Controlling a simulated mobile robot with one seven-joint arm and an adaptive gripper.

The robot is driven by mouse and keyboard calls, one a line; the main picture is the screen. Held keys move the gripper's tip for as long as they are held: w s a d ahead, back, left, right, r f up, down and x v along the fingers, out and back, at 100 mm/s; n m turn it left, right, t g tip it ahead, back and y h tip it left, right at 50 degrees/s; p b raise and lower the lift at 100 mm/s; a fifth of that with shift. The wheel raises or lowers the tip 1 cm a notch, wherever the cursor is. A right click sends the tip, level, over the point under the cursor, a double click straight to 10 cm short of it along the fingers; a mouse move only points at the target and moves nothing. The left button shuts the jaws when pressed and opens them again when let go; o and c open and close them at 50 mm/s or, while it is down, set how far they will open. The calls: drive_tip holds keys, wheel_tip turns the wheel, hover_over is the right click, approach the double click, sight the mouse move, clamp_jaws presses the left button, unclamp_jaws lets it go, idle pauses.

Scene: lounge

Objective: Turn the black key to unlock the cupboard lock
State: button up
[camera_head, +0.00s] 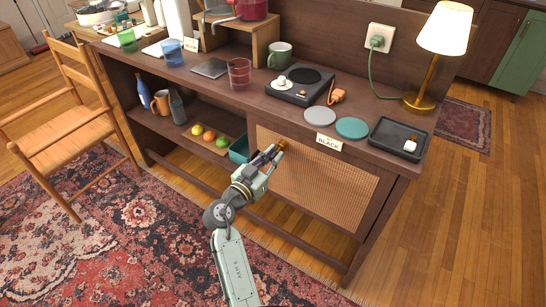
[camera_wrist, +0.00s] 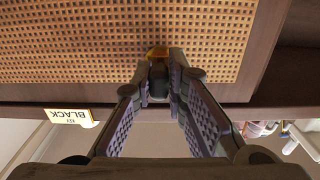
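The cupboard has a woven cane door (camera_head: 318,183) in a dark wood frame; the door also fills the top of the wrist view (camera_wrist: 80,45). A brass lock (camera_head: 283,144) sits at the door's upper left, and it shows in the wrist view (camera_wrist: 157,52) just beyond my fingertips. The black key (camera_wrist: 158,84) is a small dark piece in front of the lock, between my fingers. My gripper (camera_head: 269,153) is at the lock, its fingers closed in on both sides of the key (camera_wrist: 161,73). The key's shaft and its turn angle are hidden.
A label reading BLACK (camera_head: 328,142) hangs at the tabletop edge, upside down in the wrist view (camera_wrist: 71,115). Left of the door is an open shelf with a fruit tray (camera_head: 207,145) and a teal bin (camera_head: 239,150). A black tray (camera_head: 385,134) and coasters stand above.

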clamp_jaws()
drive_tip(key=shift+f+b, duration=0.1)
drive_tip(key=shift+b, duration=0.25)
